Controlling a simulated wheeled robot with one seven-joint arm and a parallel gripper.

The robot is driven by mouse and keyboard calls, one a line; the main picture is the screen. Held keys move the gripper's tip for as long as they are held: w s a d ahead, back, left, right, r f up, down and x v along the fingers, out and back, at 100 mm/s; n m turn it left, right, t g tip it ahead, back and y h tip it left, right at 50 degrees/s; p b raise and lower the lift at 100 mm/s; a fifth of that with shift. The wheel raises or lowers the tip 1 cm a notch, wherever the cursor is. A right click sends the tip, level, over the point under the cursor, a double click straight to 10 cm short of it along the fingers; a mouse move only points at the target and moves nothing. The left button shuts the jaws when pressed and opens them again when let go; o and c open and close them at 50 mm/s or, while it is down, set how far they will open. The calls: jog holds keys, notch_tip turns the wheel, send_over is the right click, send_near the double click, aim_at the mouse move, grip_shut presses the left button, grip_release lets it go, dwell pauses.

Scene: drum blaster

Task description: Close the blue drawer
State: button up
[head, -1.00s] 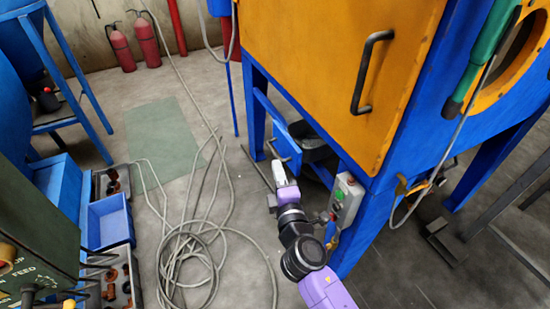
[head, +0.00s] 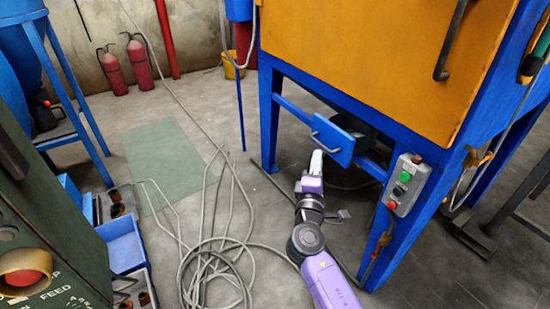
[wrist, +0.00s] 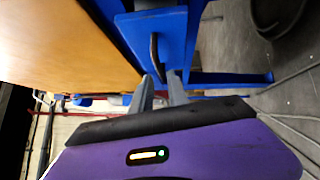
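The blue drawer (head: 343,155) is under the orange cabinet, with a grey bar handle (head: 324,140) on its front. Its front panel stands out from the blue frame, with a dark round container behind it. In the wrist view the drawer front (wrist: 175,25) is straight ahead, with its handle (wrist: 154,57) just beyond my fingertips. My gripper (head: 317,160) is just in front of the drawer's lower left part. The wrist view shows the two fingers of my gripper (wrist: 160,84) apart with nothing between them. I cannot tell whether a fingertip touches the handle.
The blue frame leg (head: 269,118) is left of the drawer, and a control box (head: 407,185) with buttons is on the right leg. Loose cables (head: 215,265) lie on the floor. A green machine (head: 40,235) and blue bins (head: 122,245) are at left.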

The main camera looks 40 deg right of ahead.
aim_at(319, 144)
jog(key=b+x, duration=0.1)
jog(key=x, duration=0.6)
jog(key=shift+w+d+r, duration=0.15)
jog(key=shift+w+d, duration=0.05)
jog(key=shift+w, duration=0.15)
grip_shut()
dwell(1.2)
